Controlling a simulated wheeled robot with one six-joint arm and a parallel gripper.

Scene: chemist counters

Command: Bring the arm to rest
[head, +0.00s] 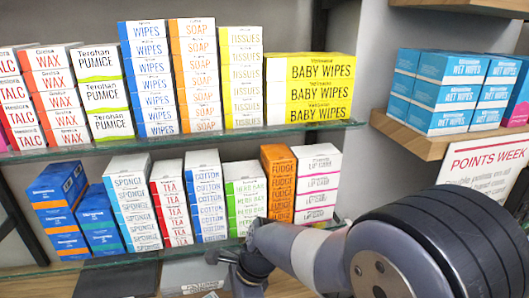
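My arm comes in from the lower right, its large dark joint close to the camera. Its grey links run left to my gripper (228,262), which is in front of the lower glass shelf's edge, below the green and white Herb Bar boxes (245,200). The gripper is small and dark in this view, and I cannot tell whether its fingers are open or shut. I see nothing clearly held in it. The arm hides the right end of the lower shelf and part of what is beneath it.
The upper glass shelf (190,141) holds stacked boxes, including yellow Baby Wipes (310,87). The lower glass shelf (110,259) holds more stacks, close behind my gripper. At right, a wooden shelf (420,140) carries blue Wet Wipes (445,95) above a Points Week sign (485,170).

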